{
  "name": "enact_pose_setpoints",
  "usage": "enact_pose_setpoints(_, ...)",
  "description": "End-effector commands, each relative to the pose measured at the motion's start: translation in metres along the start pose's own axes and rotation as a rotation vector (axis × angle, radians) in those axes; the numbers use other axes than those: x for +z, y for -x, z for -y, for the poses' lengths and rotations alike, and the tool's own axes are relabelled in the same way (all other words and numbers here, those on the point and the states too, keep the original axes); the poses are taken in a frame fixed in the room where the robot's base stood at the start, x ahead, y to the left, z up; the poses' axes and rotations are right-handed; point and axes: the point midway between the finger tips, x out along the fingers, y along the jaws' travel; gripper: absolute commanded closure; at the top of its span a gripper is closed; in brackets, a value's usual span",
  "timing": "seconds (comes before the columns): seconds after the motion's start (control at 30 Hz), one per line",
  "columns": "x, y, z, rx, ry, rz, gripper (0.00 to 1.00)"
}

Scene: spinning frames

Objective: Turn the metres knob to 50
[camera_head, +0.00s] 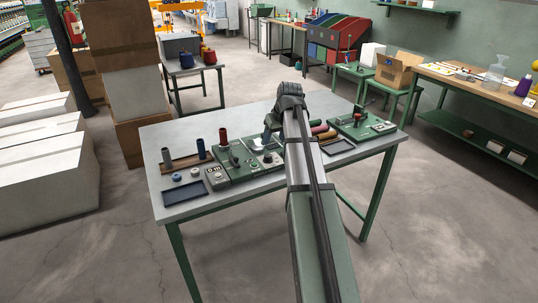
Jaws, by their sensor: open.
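A green control unit (232,176) stands on the grey worktable. Its front left has a small dark display with pale marks (213,169), too small to read. A small pale round knob (219,177) sits just below the display; I take it as the metres knob, but its label and setting cannot be read. My arm reaches over the table from the bottom, and its wrist bends down at the far end. My gripper (267,134) is partly hidden by the arm, above the right part of the unit, right of the knob and apart from it. It is open and looks empty.
A dark blue tray (186,191) lies front left. Another tray (338,146) and a green device (361,124) are right of my arm. The table's front left edge (170,215) is mostly bare.

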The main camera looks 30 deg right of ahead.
Motion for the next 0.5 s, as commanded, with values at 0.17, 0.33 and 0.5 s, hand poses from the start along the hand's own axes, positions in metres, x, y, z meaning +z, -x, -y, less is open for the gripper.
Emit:
enact_pose_setpoints(0.17, 0.0, -0.029, 0.0, -0.001, 0.0, 0.002, 0.41)
enact_pose_setpoints(0.33, 0.0, -0.054, 0.0, 0.0, -0.001, 0.001, 0.41)
enact_pose_setpoints(0.5, 0.0, -0.078, -0.001, 0.0, -0.001, 0.001, 0.41)
